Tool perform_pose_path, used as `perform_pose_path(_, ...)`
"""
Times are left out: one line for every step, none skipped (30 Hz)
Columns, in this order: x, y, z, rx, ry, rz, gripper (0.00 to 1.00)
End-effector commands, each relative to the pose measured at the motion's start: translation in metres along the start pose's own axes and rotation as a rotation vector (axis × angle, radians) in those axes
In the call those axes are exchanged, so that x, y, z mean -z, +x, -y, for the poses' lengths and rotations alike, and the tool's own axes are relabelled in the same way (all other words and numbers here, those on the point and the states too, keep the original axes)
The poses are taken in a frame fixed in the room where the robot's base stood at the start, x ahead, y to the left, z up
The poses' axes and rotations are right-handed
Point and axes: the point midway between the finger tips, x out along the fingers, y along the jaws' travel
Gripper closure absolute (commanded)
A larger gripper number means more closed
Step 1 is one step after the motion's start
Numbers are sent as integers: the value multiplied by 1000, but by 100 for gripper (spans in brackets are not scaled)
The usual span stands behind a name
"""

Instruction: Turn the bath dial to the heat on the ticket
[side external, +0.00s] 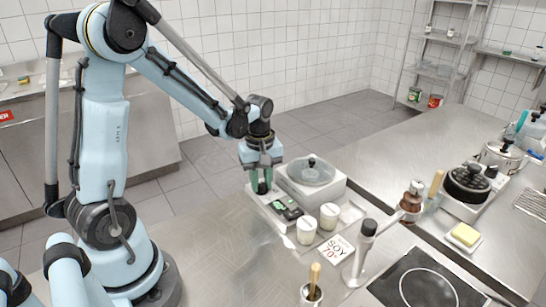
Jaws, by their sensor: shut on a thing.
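The bath is a white box (325,190) with a round glass lid with a dark knob (312,171), standing on the steel counter. Its lower front part carries a dark panel with green markings (287,208). My gripper (263,183) points down at the left end of this front part and is shut on the dark bath dial (262,188). The fingers partly hide the dial, and its pointer and scale are too small to read.
Two pale lidded jars (306,231) stand close in front of the bath. A dark-headed tap-like stand (363,246) and a black hob (420,287) are to the right. A pot with a wooden-handled tool (312,292) stands at the front. The counter left of the jars is bare.

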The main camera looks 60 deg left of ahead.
Motion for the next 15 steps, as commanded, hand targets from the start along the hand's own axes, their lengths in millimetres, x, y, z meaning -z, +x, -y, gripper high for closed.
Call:
perform_pose_path(0,0,0,1,23,0,100)
perform_pose_path(0,0,0,1,38,0,100)
perform_pose_path(0,0,0,1,63,0,100)
perform_pose_path(0,0,0,1,84,0,100)
perform_pose_path(0,0,0,1,105,0,100)
perform_pose_path(0,0,0,1,137,0,100)
perform_pose_path(0,0,0,1,162,0,100)
perform_pose_path(0,0,0,1,189,0,100)
perform_pose_path(0,0,0,1,225,0,100)
perform_pose_path(0,0,0,1,253,0,100)
perform_pose_path(0,0,0,1,282,0,100)
perform_pose_path(0,0,0,1,320,1,100)
perform_pose_path(0,0,0,1,349,1,100)
perform_pose_path(0,0,0,1,377,1,100)
perform_pose_path(0,0,0,1,415,1,100)
